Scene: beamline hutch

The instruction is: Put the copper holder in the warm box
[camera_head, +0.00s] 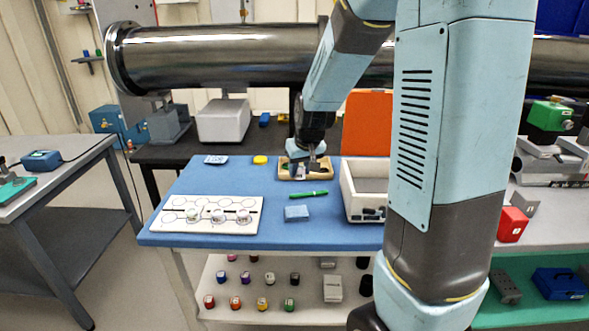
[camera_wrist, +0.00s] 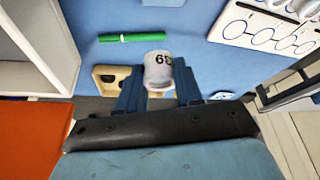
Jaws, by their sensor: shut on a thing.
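My gripper (camera_head: 312,165) is over the tan tray at the back of the blue table. In the wrist view, my gripper (camera_wrist: 158,88) is shut on a small white cylindrical holder (camera_wrist: 158,68) with dark figures on its side. A faint pinkish rim shows at its near end; I cannot tell for sure that it is copper. The tan tray (camera_wrist: 104,75) shows beside and partly behind the gripper. A white open box (camera_head: 350,209) stands to the right on the table, partly hidden by my arm; its wall (camera_wrist: 52,35) is at left in the wrist view. No label marks it as warm.
A white board (camera_head: 180,226) with printed circles carries 3 holders at front left. A green pen (camera_head: 308,193), a blue block (camera_head: 297,213) and a yellow disc (camera_head: 260,160) lie on the blue tabletop (camera_head: 230,180). An orange panel (camera_head: 368,124) stands behind. Several small bottles sit on the lower shelf.

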